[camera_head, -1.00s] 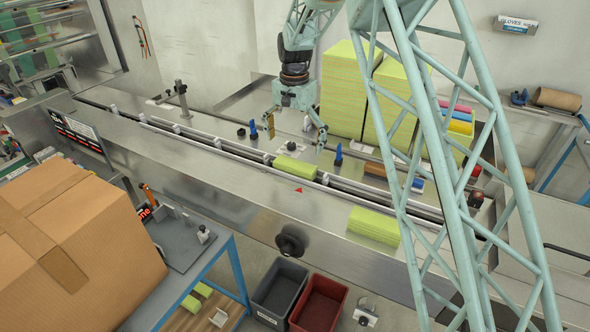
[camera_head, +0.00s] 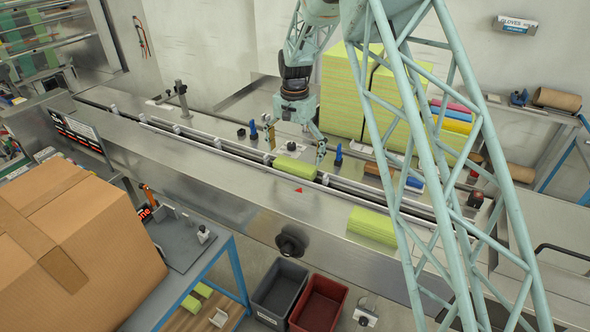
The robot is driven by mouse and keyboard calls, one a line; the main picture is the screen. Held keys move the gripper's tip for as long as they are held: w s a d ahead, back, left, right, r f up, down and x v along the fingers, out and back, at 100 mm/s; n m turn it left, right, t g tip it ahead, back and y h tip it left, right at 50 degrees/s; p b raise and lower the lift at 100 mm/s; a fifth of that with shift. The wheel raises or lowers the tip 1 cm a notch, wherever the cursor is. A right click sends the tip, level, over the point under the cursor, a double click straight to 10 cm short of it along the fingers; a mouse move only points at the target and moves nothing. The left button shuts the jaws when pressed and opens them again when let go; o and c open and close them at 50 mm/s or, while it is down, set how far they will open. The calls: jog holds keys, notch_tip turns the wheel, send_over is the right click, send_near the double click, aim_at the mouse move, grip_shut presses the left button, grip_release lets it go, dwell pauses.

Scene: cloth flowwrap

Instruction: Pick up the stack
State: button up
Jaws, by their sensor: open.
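A small yellow-green cloth stack (camera_head: 295,168) lies on the narrow conveyor channel in the middle of the long steel machine. The second stack is clear of my gripper.
A large cardboard box (camera_head: 85,240) is at the front left. Grey (camera_head: 278,290) and red (camera_head: 319,303) bins stand below the machine. The front deck's left part is clear.

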aim_at(295, 163)
jog(key=shift+f, duration=2.05)
jog(key=c, duration=0.7)
